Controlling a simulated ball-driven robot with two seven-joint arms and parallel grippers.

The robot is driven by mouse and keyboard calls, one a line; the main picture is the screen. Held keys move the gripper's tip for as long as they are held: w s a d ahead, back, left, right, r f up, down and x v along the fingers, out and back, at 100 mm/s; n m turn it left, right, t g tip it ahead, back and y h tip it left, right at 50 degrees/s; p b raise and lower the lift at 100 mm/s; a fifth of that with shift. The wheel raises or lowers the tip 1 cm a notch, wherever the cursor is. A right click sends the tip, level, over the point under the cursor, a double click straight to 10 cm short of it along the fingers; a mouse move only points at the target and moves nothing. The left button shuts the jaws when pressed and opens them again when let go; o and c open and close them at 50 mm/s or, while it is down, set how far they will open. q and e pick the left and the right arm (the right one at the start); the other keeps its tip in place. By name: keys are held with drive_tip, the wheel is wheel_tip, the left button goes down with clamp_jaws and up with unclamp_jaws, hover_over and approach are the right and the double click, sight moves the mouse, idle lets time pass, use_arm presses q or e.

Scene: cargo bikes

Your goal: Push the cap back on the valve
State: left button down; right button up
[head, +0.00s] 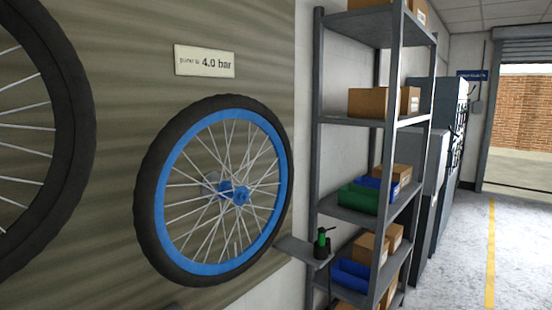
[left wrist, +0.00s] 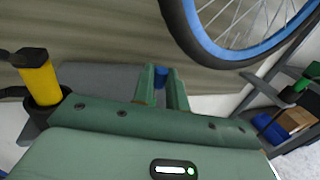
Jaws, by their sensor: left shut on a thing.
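The wheel (head: 213,190) with a black tyre and blue rim is mounted on the wall in the head view. Its lower part also shows at the upper right of the left wrist view (left wrist: 235,45). A small pale stub near the bottom of the rim may be the valve, but it is too small to be sure. My left gripper (left wrist: 162,80) has its two green fingers shut on a small blue cap (left wrist: 160,76). The cap is below and left of the wheel in the wrist view, apart from the tyre. My right gripper is not in view.
A yellow and black tool (left wrist: 38,80) stands in a holder beside a grey ledge (left wrist: 95,77). A green and black tool (head: 321,243) sits on a small ledge by the shelving (head: 396,90), which holds boxes and bins. Another wheel (head: 75,120) is at the left.

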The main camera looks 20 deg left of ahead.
use_arm(q)
drive_tip(key=p+v, duration=0.1)
drive_tip(key=v, duration=0.8)
drive_tip(key=shift+s+d, duration=0.25)
drive_tip(key=shift+d, duration=0.05)
drive_tip(key=shift+r, duration=0.15)
